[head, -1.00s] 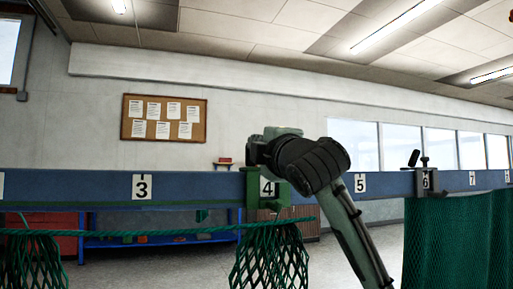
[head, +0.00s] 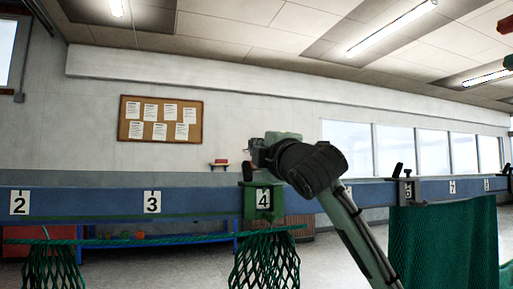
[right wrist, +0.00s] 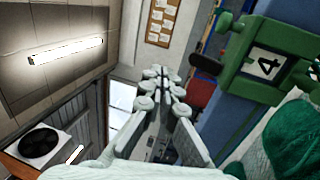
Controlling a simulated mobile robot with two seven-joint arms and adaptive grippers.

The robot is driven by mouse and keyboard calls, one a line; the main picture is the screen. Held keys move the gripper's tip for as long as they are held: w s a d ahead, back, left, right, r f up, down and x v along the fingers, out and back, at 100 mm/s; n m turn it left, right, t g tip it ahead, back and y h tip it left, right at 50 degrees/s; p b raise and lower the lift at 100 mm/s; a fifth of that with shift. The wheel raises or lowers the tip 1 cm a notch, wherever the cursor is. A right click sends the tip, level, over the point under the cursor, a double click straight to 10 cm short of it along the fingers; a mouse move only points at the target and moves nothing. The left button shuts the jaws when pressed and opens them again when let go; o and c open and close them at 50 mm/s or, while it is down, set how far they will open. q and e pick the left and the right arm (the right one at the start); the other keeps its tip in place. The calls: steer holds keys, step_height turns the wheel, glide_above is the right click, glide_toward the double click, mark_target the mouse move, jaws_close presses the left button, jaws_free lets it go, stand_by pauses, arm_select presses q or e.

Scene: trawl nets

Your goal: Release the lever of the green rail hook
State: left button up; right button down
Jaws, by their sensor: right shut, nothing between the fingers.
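The green rail hook (head: 250,203) sits on the blue rail at number 4, with green netting below it. Its dark lever (head: 248,171) stands up at the top. In the right wrist view the hook (right wrist: 245,72) is at the upper right, and the dark lever (right wrist: 206,65) points from it toward my fingers. My right gripper (head: 257,150) is just above the hook in the head view. In the right wrist view its fingers (right wrist: 166,84) are shut, empty, and appear apart from the lever. My left gripper is not in view.
The blue rail (head: 105,202) runs across the view. Another hook (head: 404,192) with a dark lever is at number 6, above a dense green net (head: 440,245). A green rope (head: 130,241) and net hang at left.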

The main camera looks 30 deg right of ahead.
steer(key=s+a+r, duration=0.1)
steer(key=s+r, duration=0.3)
steer(key=s, duration=0.3)
steer(key=shift+a, duration=0.2)
